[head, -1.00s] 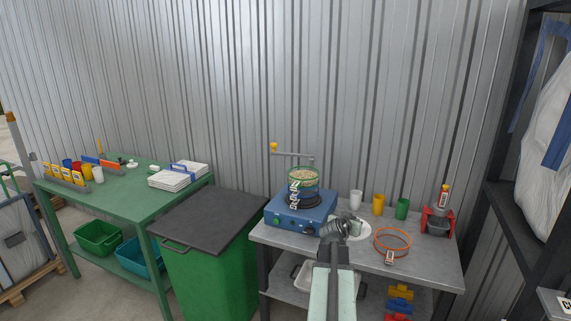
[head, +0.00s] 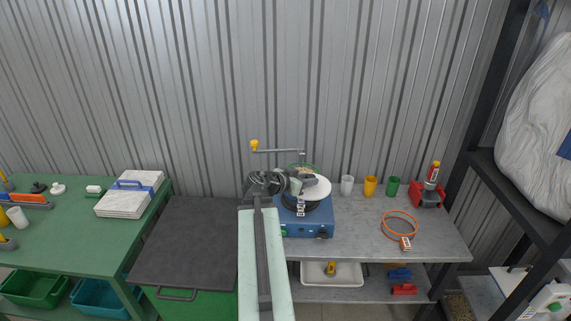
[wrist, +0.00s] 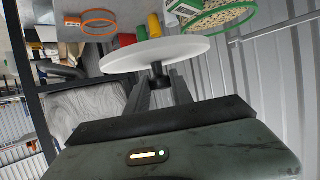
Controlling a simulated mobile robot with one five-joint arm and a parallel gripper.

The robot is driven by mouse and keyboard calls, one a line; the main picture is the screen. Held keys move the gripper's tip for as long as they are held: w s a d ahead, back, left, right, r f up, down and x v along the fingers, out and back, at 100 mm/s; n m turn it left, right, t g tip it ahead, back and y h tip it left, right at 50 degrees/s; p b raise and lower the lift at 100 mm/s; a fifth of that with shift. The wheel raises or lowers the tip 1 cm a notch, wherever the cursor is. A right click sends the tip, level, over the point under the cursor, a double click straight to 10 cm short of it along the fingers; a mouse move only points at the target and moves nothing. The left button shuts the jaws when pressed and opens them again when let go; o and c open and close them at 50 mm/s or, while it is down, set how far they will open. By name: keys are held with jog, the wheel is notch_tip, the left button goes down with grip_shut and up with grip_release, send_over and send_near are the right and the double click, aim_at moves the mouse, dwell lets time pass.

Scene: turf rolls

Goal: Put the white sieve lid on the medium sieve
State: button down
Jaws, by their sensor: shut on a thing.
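The white sieve lid (head: 315,188) is a flat round disc with a dark knob. My gripper (head: 292,184) is shut on the knob; in the wrist view the lid (wrist: 158,54) sits tilted beyond the fingertips (wrist: 157,84). In the head view the lid overlaps the green-rimmed sieve (head: 303,168), hiding much of it. The wrist view shows that sieve (wrist: 217,20) full of pale grains, apart from the lid. It tops a stack on the blue shaker (head: 308,228). An orange-rimmed sieve (head: 401,214) lies on the grey bench. I cannot read which sieve is medium.
A crank arm with a yellow knob (head: 254,145) stands behind the stack. White (head: 347,186), yellow (head: 370,187) and green (head: 393,187) cups and a red stand (head: 428,195) line the bench's back. A dark-lidded green bin (head: 185,240) stands at the left.

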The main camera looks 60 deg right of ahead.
jog(key=shift+w+a+r, duration=0.15)
jog(key=shift+w, duration=0.4)
jog(key=b, duration=0.2)
send_over(300, 166)
jog(key=s+a, duration=0.2)
jog(key=a, duration=0.4)
jog(key=shift+s+f, duration=0.15)
jog(key=shift+f, duration=0.6)
jog(key=f+b, duration=0.3)
jog(key=f, duration=0.1)
jog(key=shift+w+d, duration=0.2)
jog(key=shift+d, duration=0.05)
jog(key=shift+r, duration=0.2)
jog(key=c, duration=1.5)
grip_release()
jog(key=shift+f, duration=0.15)
jog(key=shift+c, duration=0.2)
jog(key=o, duration=0.4)
